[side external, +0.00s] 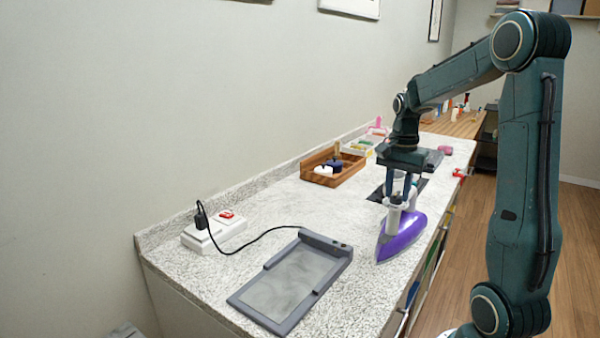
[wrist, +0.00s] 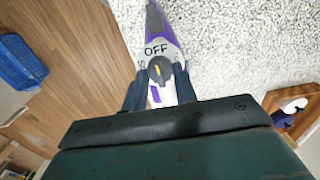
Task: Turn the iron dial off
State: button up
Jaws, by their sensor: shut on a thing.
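The iron (side external: 403,238), purple with a white top, is on the speckled counter (side external: 345,305) below my gripper (side external: 398,198). In the wrist view the iron (wrist: 155,22) shows its black "OFF" lettering and, just below it, the dark round iron dial (wrist: 160,69) with a short yellow mark, slightly tilted. My gripper (wrist: 160,80) has one finger on each side of the dial and is shut on it. The fingers hide the dial's sides, and the dial itself cannot be made out in the side view.
A grey tray-like iron rest (side external: 318,240) lies in front of the iron, with a cable to a white socket block (side external: 195,238) with a red switch (side external: 226,214). A wooden tray (side external: 347,177) with small items stands behind. The counter's right edge is close to the iron.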

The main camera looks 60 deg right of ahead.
aim_at(397, 192)
dwell(0.4)
jog(key=o, duration=1)
jog(key=shift+r, duration=0.1)
notch_tip(397, 192, up, 14)
dwell(0.5)
jog(key=s+a+f+n+t, duration=0.2)
jog(key=a+n, duration=0.4)
jog(key=a, duration=0.2)
jog(key=s+a+f+n+t, duration=0.1)
jog(key=s+a+f+n, duration=0.2)
jog(key=a+n, duration=0.3)
jog(key=s+a+f+n+t, duration=0.2)
jog(key=a+n, duration=0.4)
jog(key=a, duration=0.5)
jog(key=shift+s+a+f+t, duration=0.35)
jog(key=shift+s+f, duration=0.2)
jog(key=shift+s, duration=0.2)
